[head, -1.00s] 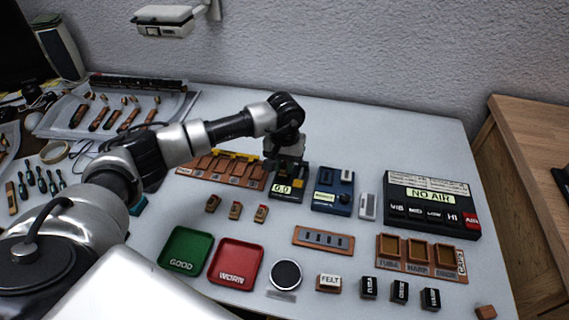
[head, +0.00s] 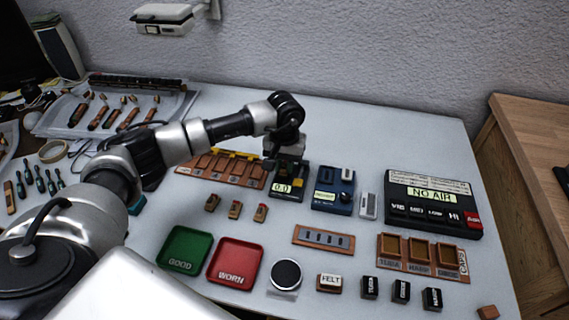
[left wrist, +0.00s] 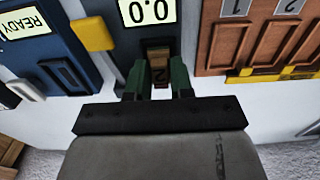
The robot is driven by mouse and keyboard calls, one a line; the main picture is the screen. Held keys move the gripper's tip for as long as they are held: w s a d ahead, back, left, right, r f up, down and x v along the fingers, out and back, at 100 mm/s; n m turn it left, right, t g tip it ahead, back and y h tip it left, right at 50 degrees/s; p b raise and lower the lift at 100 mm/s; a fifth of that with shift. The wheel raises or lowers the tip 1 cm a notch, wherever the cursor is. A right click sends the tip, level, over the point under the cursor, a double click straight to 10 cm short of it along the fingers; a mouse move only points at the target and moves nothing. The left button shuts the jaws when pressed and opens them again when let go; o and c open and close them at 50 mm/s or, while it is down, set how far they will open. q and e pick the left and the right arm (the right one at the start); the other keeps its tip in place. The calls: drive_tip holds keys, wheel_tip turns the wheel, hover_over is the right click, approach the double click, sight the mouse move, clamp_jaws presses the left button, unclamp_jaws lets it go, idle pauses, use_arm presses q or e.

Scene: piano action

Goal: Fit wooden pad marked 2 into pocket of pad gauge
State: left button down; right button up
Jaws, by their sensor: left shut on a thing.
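The pad gauge (head: 288,195) is a dark block with a display reading 0.0, near the middle of the table. My left gripper (head: 287,172) is over its far end. In the left wrist view, the green fingers of the left gripper (left wrist: 155,82) are shut on the wooden pad marked 2 (left wrist: 159,74). The pad is at the pocket end of the gauge (left wrist: 130,38), below the display. The fingers and pad hide the pocket, so I cannot tell whether the pad is seated in it. My right gripper is not in view.
A wooden rack (head: 222,172) with numbered slots stands close left of the gauge, and a blue device (head: 325,200) close right. Several small wooden blocks (head: 235,209) lie in front. Green (head: 185,248) and red (head: 235,262) trays are nearer. Bare table lies behind the gauge.

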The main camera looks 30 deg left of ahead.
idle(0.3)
use_arm(q)
drive_tip(key=c, duration=0.9)
unclamp_jaws()
drive_tip(key=shift+r+p, duration=1.85)
drive_tip(key=shift+r, duration=1.7)
